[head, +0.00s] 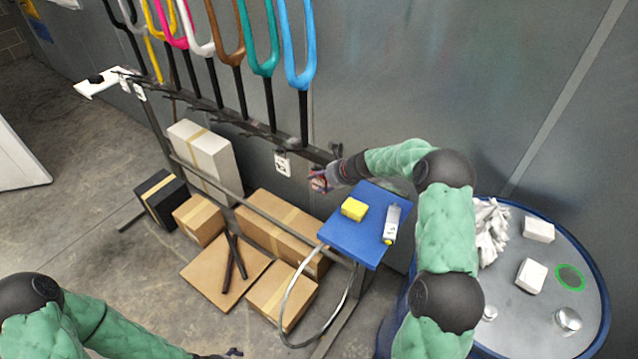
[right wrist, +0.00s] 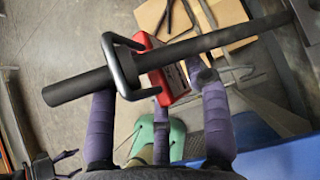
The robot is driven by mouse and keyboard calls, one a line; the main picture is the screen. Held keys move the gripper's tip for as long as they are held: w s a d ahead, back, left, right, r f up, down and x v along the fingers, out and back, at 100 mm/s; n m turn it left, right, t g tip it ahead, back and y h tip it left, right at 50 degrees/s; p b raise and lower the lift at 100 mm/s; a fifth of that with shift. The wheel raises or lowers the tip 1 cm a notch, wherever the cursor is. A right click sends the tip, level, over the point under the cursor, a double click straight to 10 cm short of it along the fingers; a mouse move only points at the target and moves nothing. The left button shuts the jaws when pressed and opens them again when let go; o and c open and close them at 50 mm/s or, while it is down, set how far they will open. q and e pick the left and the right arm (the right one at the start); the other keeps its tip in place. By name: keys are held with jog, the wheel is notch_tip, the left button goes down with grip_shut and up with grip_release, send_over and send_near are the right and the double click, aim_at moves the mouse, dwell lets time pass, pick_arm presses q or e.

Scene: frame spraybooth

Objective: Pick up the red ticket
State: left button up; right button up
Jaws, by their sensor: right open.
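In the head view my right gripper (head: 322,179) is at the right end of the rack, largely covering the ticket (head: 317,183). My left gripper (head: 231,352) barely shows at the bottom edge, and its opening cannot be made out.
The rack bar (head: 235,115) carries several coloured forks and white tags. A drum (head: 510,300) stands right. Boxes (head: 276,228) fill the floor under the rack.

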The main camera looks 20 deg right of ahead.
grip_shut()
jog(key=shift+r, duration=0.15)
jog(key=s+a+r, duration=0.7)
jog(key=a, duration=0.5)
jog(key=shift+r+p, duration=0.4)
jog(key=shift+p, duration=0.05)
